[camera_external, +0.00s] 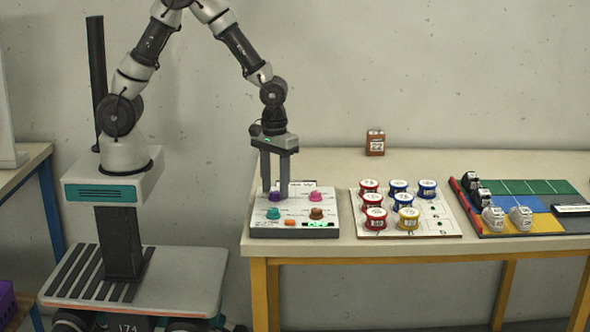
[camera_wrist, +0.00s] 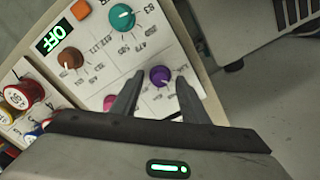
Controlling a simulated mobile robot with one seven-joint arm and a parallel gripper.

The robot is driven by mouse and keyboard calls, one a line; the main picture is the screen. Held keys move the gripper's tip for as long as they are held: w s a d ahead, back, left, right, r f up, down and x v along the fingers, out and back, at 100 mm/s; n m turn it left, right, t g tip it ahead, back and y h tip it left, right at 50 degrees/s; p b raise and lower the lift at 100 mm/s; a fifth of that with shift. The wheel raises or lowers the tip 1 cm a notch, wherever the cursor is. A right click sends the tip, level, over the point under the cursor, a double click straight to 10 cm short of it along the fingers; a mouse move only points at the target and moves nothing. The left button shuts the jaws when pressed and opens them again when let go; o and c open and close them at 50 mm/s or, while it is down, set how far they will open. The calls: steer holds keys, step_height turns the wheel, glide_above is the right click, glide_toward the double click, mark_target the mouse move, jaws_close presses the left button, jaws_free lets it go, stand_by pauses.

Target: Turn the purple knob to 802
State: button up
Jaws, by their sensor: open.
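The purple knob (camera_wrist: 160,76) is on the white control panel (camera_wrist: 135,50), with printed numbers around it that are too small to read surely. My gripper (camera_wrist: 158,82) is open, with one finger on each side of the purple knob and a gap showing around it. In the external view my gripper (camera_external: 276,190) points straight down over the panel (camera_external: 262,221), and the purple knob (camera_external: 275,197) shows between its fingertips. I cannot tell whether the fingers touch the panel.
A board with several red, blue and yellow spools (camera_external: 440,228) lies to the right.

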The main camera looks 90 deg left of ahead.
jaws_close()
steer(key=shift+m, duration=0.4)
steer(key=m, duration=0.4)
steer(key=shift+m, duration=0.3)
steer(key=m+p, duration=0.1)
steer(key=m, duration=0.4)
steer(key=shift+m, duration=0.3)
steer(key=m+p, duration=0.2)
steer(key=m, duration=0.4)
steer(key=shift+r, duration=0.1)
steer(key=m+p, duration=0.1)
steer(key=m, duration=0.2)
steer(key=shift+m+p, duration=1.05)
steer(key=shift+m, duration=0.75)
